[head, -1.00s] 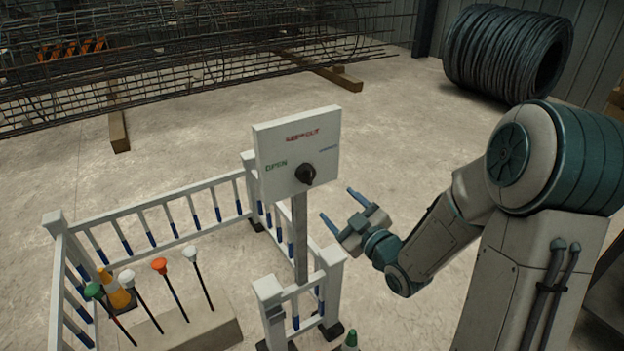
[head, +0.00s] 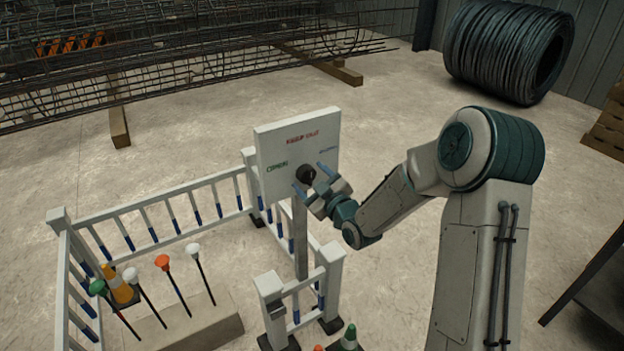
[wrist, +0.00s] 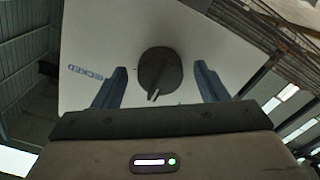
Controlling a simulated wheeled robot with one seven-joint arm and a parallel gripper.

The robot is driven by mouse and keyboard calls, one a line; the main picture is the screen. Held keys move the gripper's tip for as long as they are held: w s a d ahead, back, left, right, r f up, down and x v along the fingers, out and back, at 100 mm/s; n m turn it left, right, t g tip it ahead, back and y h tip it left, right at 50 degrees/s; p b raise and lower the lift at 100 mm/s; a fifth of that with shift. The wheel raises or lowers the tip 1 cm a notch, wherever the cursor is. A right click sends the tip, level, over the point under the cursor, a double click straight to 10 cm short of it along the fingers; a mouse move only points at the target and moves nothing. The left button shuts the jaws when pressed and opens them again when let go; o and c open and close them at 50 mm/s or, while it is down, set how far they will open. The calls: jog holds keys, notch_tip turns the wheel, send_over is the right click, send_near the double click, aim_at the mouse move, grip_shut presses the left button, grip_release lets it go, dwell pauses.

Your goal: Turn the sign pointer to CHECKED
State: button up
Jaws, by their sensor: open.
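The white sign board (head: 270,150) stands on a grey post. It has a green label at left, a red label at top and a blue label at right, which reads as part of CHECKED in the wrist view (wrist: 88,72). The dark round pointer knob (head: 306,173) is near the middle of the board. In the wrist view the knob (wrist: 160,66) has a small pale-edged tab toward the picture's bottom. My gripper (head: 310,177) is open in front of the board, its blue fingers on either side of the knob. I see gaps between the fingers and knob.
A short white gate section (head: 332,262) stands below the board. A wire coil (head: 505,50) and rebar cage (head: 170,60) lie behind. The floor behind the board is clear.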

jog(key=c, duration=1)
jog(key=shift+f+m+b, duration=0.1)
jog(key=shift+m+b, duration=0.2)
jog(key=shift+b, duration=0.1)
jog(key=shift+m+b, duration=0.55)
jog(key=shift+m, duration=0.05)
jog(key=m+b, duration=0.2)
jog(key=m, duration=0.1)
jog(key=m+b, duration=0.1)
jog(key=m, duration=0.3)
jog(key=shift+s+a+m, duration=0.1)
jog(key=shift+m, duration=1.4)
